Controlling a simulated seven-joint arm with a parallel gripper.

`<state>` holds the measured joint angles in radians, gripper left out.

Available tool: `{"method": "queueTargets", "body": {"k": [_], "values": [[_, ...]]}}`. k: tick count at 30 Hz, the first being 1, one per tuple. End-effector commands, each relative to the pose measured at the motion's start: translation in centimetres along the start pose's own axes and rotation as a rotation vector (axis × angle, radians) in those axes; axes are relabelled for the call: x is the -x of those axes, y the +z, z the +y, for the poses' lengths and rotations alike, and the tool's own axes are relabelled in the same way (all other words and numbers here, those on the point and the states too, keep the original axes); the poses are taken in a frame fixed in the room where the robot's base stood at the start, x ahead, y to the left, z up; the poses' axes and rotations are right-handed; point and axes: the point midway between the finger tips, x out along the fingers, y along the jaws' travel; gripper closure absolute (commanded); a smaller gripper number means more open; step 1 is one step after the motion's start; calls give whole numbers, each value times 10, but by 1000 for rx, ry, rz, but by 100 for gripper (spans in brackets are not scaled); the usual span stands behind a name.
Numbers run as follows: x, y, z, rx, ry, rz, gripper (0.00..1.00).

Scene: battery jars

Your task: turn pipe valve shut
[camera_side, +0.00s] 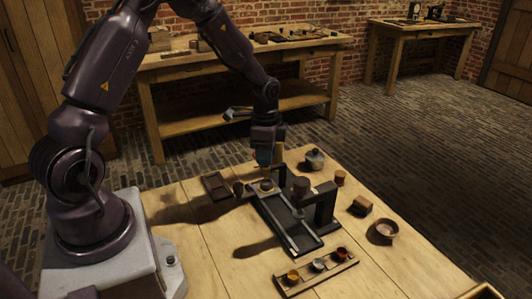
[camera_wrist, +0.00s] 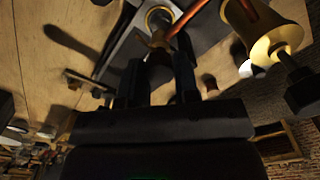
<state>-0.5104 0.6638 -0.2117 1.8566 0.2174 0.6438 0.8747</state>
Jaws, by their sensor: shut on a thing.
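My gripper (camera_side: 264,172) points down over the dark fixture (camera_side: 308,243) on the wooden table. In the wrist view, its two dark fingers (camera_wrist: 158,85) are close around a small dark-brown handle (camera_wrist: 158,58). This looks like the valve handle, but its shape is mostly hidden in shadow. Just beyond it is a brass ring (camera_wrist: 152,14) with a tan lever-like piece below it. A reddish pipe or rod (camera_wrist: 186,18) runs beside the ring. In the side view, a small round brass-coloured part (camera_side: 267,186) sits right below my gripper. The valve's angle cannot be told.
A rack of several small cups (camera_side: 316,272) lies in front. A dark tray (camera_side: 216,187) lies left.

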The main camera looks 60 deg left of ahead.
Motion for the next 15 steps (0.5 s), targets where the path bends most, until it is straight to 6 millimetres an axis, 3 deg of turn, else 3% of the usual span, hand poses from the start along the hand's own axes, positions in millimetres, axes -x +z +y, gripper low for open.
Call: {"method": "queueTargets", "body": {"k": [15], "values": [[1,-1,0,134,0,1,94]]}}
